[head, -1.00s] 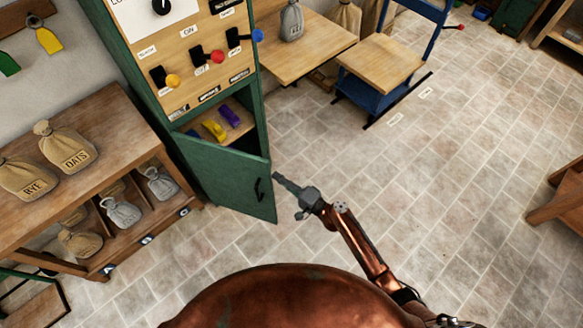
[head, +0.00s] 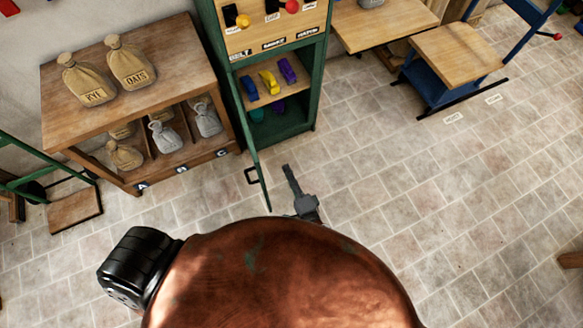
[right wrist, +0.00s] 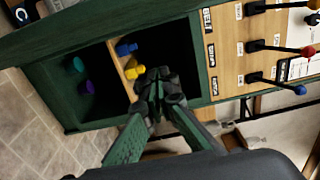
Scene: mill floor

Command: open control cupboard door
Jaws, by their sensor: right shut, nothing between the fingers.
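The green control cupboard (head: 318,85) stands at the top middle of the head view. Its lower door (head: 257,160) is swung wide open and seen nearly edge-on, with the black handle (head: 250,176) on its left, outer face. The lower compartment shows its inside. My right gripper (head: 288,172) is shut and empty, just right of the door on its inner side; I cannot tell if they touch. In the right wrist view the shut fingertips (right wrist: 154,78) appear in front of the open compartment. My left gripper is out of view.
Blue, yellow and purple items lie on the cupboard's shelf (head: 266,98). A wooden shelf unit (head: 150,75) with labelled sacks stands left of the door. A wooden table (head: 385,25) and a blue-framed stand (head: 455,55) are at upper right.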

